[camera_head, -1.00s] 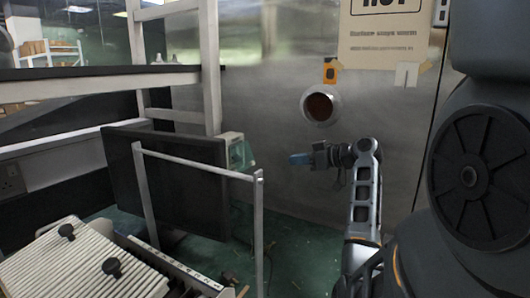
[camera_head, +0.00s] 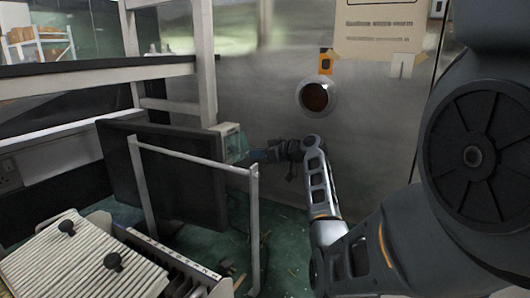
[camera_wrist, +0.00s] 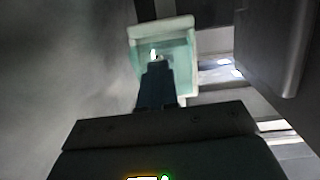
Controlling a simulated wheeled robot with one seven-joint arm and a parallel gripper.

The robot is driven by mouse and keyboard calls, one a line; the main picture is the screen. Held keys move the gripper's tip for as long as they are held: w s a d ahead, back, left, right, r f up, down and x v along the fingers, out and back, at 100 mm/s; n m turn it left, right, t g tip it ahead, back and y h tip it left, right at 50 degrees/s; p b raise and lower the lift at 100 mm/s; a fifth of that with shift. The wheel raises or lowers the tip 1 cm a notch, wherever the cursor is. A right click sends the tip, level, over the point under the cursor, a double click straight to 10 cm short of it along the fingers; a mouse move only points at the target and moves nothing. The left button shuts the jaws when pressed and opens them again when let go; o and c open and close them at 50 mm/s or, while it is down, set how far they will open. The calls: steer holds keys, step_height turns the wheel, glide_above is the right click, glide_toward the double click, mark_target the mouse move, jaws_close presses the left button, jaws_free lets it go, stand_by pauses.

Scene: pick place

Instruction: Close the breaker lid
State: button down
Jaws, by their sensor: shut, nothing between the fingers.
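The breaker box (camera_head: 228,130) is a small pale box on the metal wall, behind the black panel and just right of the white post. Its greenish, see-through lid (camera_head: 237,147) hangs at its front and looks swung open. In the wrist view the pale box (camera_wrist: 163,27) and the lid (camera_wrist: 178,52) are straight ahead at the top centre. My gripper (camera_head: 258,155) is shut and empty, just right of the lid. In the wrist view its fingertips (camera_wrist: 157,66) overlap the lower part of the lid. I cannot tell whether they touch it.
A white rail frame (camera_head: 200,160) stands in front of the black panel (camera_head: 170,175), left of my arm. A ribbed pale unit (camera_head: 75,262) with black knobs is at lower left. A round wall port (camera_head: 316,97) is above my arm. The metal wall is close behind.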

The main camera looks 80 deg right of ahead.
steer(key=shift+w+f, duration=0.1)
steer(key=shift+w, duration=0.05)
steer(key=f+b, duration=0.1)
steer(key=b, duration=0.2)
steer(key=shift+w+d+f+t, duration=0.1)
steer(key=shift+w+t, duration=0.1)
steer(key=shift+t, duration=0.1)
steer(key=w+f+t+b, duration=0.1)
steer(key=b, duration=0.4)
steer(key=w+f+t+h+b, duration=0.1)
steer(key=b, duration=0.5)
steer(key=shift+w+d+f, duration=0.1)
steer(key=shift+d+f, duration=0.05)
steer(key=shift+d, duration=0.2)
